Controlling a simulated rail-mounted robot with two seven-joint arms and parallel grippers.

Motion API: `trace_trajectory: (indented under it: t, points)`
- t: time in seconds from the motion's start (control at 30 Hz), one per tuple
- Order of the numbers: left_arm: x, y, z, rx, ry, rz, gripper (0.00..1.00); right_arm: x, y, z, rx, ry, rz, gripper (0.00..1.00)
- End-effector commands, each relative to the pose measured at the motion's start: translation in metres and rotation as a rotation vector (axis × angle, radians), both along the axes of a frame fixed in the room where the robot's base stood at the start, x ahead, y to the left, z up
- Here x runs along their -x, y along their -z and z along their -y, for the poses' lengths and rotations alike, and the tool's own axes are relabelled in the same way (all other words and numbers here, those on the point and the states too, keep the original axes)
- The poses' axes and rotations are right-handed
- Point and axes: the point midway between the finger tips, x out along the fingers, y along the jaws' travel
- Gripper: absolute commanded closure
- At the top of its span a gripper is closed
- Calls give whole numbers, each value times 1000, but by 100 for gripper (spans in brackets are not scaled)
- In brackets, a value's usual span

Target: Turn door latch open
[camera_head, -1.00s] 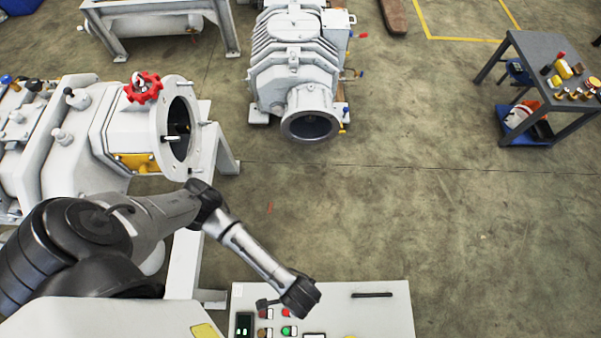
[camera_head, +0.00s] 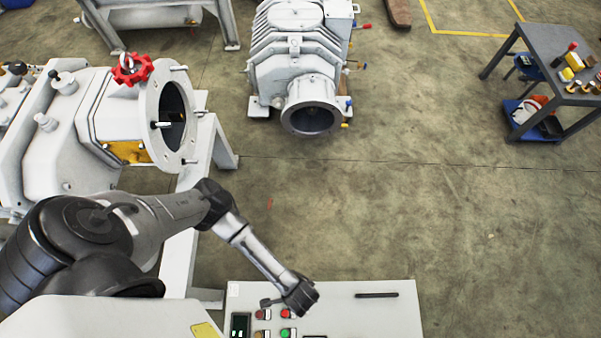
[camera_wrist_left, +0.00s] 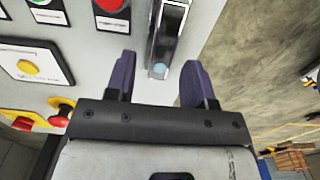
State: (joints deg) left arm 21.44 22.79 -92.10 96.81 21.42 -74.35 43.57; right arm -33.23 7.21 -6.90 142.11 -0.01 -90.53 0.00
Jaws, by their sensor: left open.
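The door latch (camera_wrist_left: 168,42) is a metal handle in a dark frame on a light grey cabinet front, at the upper middle of the left wrist view. My left gripper (camera_wrist_left: 157,78) is open, its two purple fingers pointing at the panel. The latch's lower end lies between the fingertips in the picture; I cannot tell whether they touch. In the head view my left wrist (camera_head: 300,296) is over the grey control cabinet (camera_head: 345,312), and the fingers are hidden. My right gripper is not in view.
A pump with a red handwheel (camera_head: 131,69) stands left, another pump (camera_head: 296,70) behind. A tool table (camera_head: 540,50) is far right; the floor between is clear.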

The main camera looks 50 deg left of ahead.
Motion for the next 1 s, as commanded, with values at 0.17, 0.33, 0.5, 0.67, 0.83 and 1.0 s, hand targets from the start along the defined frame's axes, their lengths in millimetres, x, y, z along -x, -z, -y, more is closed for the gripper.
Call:
trace_trajectory:
  t: [0.17, 0.33, 0.5, 0.67, 0.83, 1.0]
  points:
    - [0, 3, 0, 0, 0, 0, 51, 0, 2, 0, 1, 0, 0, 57]
    - [0, 3, 0, 0, 0, 0, 51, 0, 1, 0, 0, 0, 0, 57]
    - [0, 3, 0, 0, 0, 0, 64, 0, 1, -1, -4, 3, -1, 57]
    - [0, 3, 0, -1, 0, -1, 80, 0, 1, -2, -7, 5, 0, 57]
    - [0, 3, 0, -1, 0, -1, 96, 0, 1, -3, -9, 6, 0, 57]
    - [0, 3, 0, -1, 0, -1, 100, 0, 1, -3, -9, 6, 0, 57]
